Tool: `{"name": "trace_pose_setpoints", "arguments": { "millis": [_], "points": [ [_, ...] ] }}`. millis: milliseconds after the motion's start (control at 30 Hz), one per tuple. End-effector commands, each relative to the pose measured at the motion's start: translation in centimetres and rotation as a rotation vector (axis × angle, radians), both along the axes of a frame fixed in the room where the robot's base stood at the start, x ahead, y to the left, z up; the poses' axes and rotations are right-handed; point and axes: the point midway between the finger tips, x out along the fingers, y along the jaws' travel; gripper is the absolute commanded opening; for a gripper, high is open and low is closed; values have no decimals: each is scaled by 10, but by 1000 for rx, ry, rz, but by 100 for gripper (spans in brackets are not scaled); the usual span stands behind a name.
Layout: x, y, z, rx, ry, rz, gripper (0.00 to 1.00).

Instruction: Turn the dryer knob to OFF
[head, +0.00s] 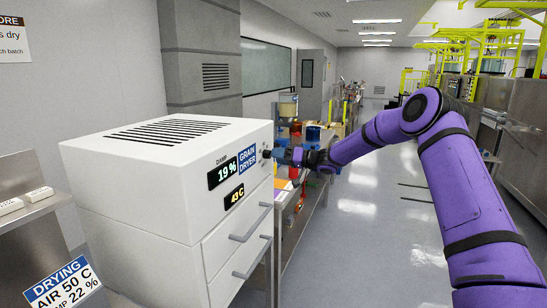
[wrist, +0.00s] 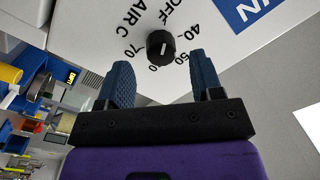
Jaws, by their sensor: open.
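The dryer knob (wrist: 161,47) is a small round black knob with a white mark, on the dryer's white front panel (wrist: 100,22). Around it are the labels OFF, 40, 50, a partly hidden number and 70, with AIR C beside them. I cannot tell which end of the white mark is the pointer. My gripper (wrist: 160,65) is open, with one blue finger on each side below the knob in the wrist view, apart from it. In the head view my gripper (head: 277,153) is at the right edge of the dryer's front (head: 232,225).
The white grain dryer (head: 120,185) has displays reading 19 % (head: 222,173) and 43 C (head: 234,196). Two drawer handles (head: 250,225) stick out below. A cluttered bench (head: 305,200) stands behind my gripper. The floor aisle (head: 375,220) to the right is clear.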

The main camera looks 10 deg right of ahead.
Motion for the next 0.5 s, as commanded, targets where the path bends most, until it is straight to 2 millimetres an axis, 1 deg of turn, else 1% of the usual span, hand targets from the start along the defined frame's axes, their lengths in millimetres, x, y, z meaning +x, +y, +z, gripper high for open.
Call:
{"name": "trace_pose_setpoints", "arguments": {
  "millis": [33,233,400,500],
  "points": [
    [-5,-10,0,-1,1,-4,60],
    [-26,-42,0,-1,1,-4,60],
    [-38,-60,-1,-2,1,-2,60],
    [-42,-65,-1,-2,0,0,60]
  ]
}}
